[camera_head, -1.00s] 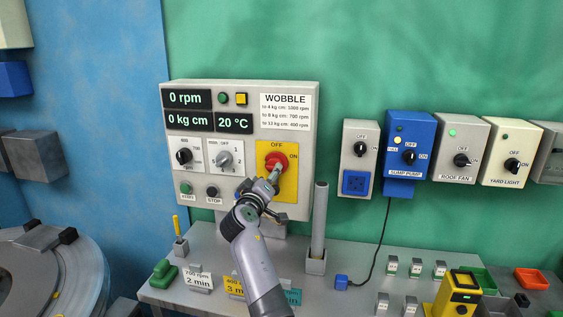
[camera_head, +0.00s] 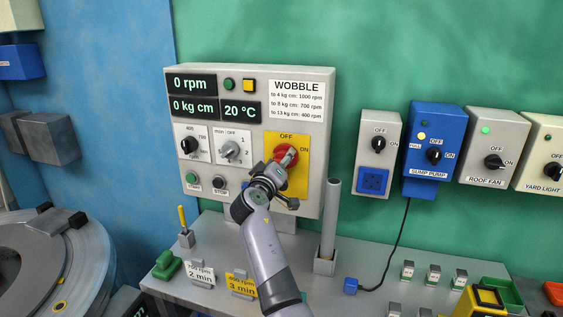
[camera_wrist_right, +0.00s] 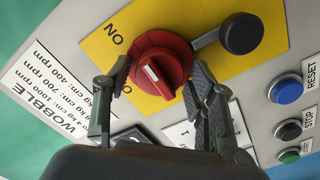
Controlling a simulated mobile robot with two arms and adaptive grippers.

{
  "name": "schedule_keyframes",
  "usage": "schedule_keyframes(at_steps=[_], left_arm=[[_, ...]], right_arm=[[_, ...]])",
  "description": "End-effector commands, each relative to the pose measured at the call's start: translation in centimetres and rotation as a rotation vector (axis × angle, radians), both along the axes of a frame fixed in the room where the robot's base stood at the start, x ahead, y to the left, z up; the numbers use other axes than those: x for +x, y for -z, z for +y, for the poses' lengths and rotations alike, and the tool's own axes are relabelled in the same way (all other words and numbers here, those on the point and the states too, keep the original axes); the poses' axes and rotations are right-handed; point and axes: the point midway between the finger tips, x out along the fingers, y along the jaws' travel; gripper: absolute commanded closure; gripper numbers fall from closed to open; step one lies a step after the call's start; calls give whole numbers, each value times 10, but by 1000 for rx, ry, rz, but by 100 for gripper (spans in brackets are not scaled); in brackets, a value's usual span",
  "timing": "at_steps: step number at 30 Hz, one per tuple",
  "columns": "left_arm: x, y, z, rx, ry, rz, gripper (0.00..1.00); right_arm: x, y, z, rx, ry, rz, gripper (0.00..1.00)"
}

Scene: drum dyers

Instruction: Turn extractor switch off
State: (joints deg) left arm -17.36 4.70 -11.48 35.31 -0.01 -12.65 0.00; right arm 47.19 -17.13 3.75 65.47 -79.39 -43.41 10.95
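The red rotary switch (camera_head: 281,163) sits on a yellow plate (camera_head: 300,180) on the grey WOBBLE panel (camera_head: 326,90), with OFF above and ON to its right. It also shows in the wrist view (camera_wrist_right: 165,52), with a pale mark on its raised grip. My right gripper (camera_head: 277,170) is at the switch from below. In the wrist view, its fingers (camera_wrist_right: 160,85) are spread on both sides of the red switch. Contact is hard to judge. My left gripper is not in view.
Smaller knobs (camera_head: 230,151) and START and STOP buttons (camera_head: 219,182) lie left of my right gripper. A grey upright tube (camera_head: 330,220) stands close on its right. Further right are the sump pump box (camera_head: 433,125) and roof fan box (camera_head: 492,145). A bench (camera_head: 215,235) runs below.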

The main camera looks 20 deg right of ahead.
Motion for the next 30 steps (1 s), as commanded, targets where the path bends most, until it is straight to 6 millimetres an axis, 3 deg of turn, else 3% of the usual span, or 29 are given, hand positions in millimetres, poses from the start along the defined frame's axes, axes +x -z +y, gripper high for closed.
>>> schedule_keyframes(at_steps=[17, 30], left_arm=[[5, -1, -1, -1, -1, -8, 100], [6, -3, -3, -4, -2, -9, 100]], right_arm=[[0, 0, 0, 0, 0, 0, 89], [0, 0, 0, -85, -1, 56, 89]])
